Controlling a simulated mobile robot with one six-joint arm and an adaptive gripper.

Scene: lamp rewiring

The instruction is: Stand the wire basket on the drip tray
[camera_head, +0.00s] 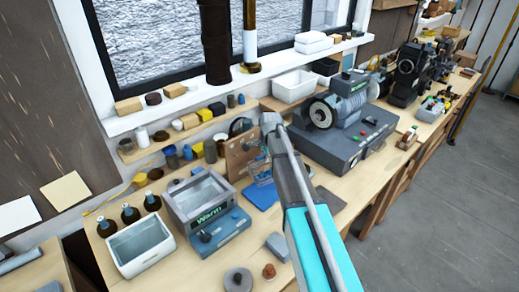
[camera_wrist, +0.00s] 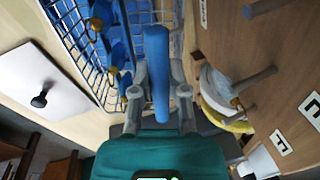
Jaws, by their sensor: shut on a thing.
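The wire basket (camera_wrist: 84,52) shows at the upper left of the wrist view, with small copper-coloured pieces in or behind its mesh. My gripper (camera_wrist: 158,75) is shut on the basket's blue handle. In the head view the basket (camera_head: 262,168) is partly hidden behind my arm. A flat blue tray (camera_head: 263,198), which looks like the drip tray, lies on the bench right of the "Warm" bath. Blue also shows through the mesh in the wrist view. The basket appears over or near the tray's back; I cannot tell whether they touch.
The "Warm" bath (camera_head: 203,196) and a white bin (camera_head: 140,245) stand left of the tray. A brown board (camera_head: 242,155) stands behind the basket. A large grey machine (camera_head: 340,135) is to the right. A grey flat plate (camera_head: 326,202) lies right of my arm.

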